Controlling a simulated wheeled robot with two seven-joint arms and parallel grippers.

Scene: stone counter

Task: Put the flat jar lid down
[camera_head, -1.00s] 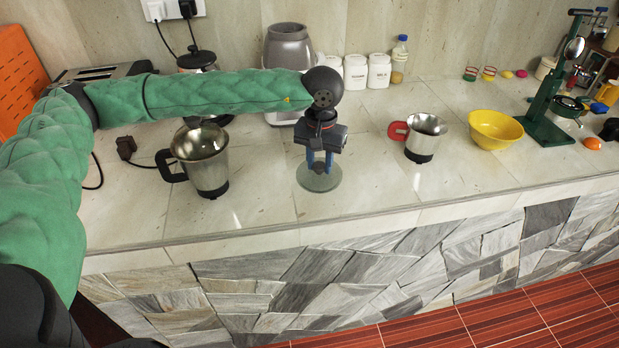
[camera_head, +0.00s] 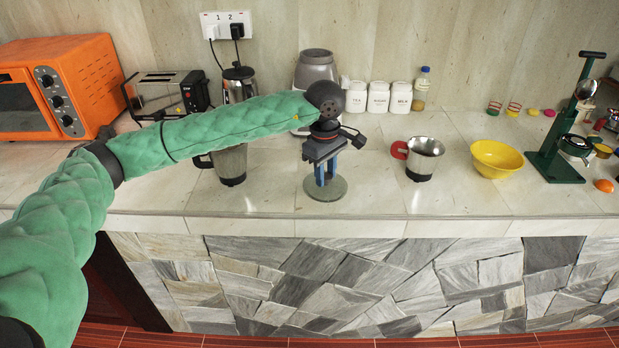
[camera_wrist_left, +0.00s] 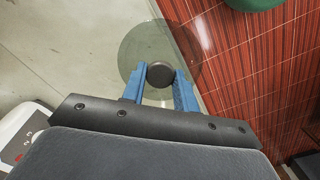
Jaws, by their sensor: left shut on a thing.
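The flat jar lid (camera_head: 338,190) is a round clear disc with a dark knob in its middle. It shows near the counter's front edge in the head view. My left gripper (camera_head: 325,179) points down from above with its blue fingers shut on the knob. In the left wrist view the knob (camera_wrist_left: 160,74) sits between the blue fingertips, and the disc (camera_wrist_left: 136,45) spreads around it, overlapping the counter edge in the picture. I cannot tell whether the disc touches the stone counter (camera_head: 270,201). My right gripper is not in view.
A steel jar (camera_head: 231,165) stands left of the lid, partly behind my left arm. A steel cup with a red handle (camera_head: 425,157) and a yellow bowl (camera_head: 496,159) stand to the right. White canisters (camera_head: 378,97) and a grey blender base (camera_head: 316,68) are behind. Counter between lid and cup is bare.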

